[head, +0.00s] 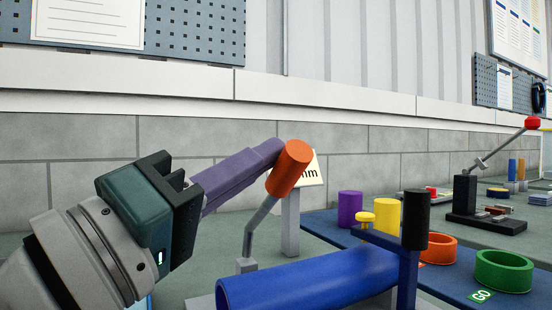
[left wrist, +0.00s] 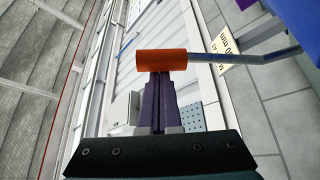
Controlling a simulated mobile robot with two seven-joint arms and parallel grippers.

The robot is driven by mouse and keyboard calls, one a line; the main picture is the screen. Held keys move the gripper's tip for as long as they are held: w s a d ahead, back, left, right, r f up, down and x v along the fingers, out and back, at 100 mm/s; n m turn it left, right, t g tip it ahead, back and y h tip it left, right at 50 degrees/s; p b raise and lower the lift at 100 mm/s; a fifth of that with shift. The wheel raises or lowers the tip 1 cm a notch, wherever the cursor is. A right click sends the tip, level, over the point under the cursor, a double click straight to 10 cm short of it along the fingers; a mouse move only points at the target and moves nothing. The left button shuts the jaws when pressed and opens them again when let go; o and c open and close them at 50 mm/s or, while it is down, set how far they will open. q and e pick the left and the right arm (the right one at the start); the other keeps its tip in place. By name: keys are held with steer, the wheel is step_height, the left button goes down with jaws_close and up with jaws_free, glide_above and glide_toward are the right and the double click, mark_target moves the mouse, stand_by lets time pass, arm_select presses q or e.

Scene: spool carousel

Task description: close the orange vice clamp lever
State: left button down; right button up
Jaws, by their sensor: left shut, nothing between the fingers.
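The vice clamp lever is a grey bent rod with an orange cylindrical handle (head: 289,168). In the head view it stands raised at a steep tilt, its rod running down to a small grey base beside a blue cylinder (head: 300,285). My left gripper (head: 276,150) comes in from the left with its purple fingers shut and empty. The fingertips are at the orange handle; contact cannot be told for certain. In the left wrist view the orange handle (left wrist: 164,63) lies across just beyond the shut fingertips. My right gripper is not in view.
A blue board to the right holds a purple cylinder (head: 350,208), a yellow cylinder (head: 386,216), an orange ring (head: 438,249) and a green ring (head: 504,271). A dark post (head: 415,220) stands beside the blue cylinder. A red-knobbed lever device (head: 467,200) stands farther back.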

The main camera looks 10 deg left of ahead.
mark_target(293, 181)
arm_select(q)
steer(key=s+f, duration=0.1)
steer(key=s+d+f, duration=0.1)
steer(key=shift+d+f, duration=0.25)
steer(key=shift+f, duration=0.1)
steer(key=shift+s+d+f+b, duration=0.25)
steer(key=shift+s+f, duration=0.15)
steer(key=shift+f, duration=0.2)
steer(key=shift+s+d+f+b, duration=0.2)
steer(key=shift+s+f, duration=0.15)
steer(key=shift+f, duration=0.2)
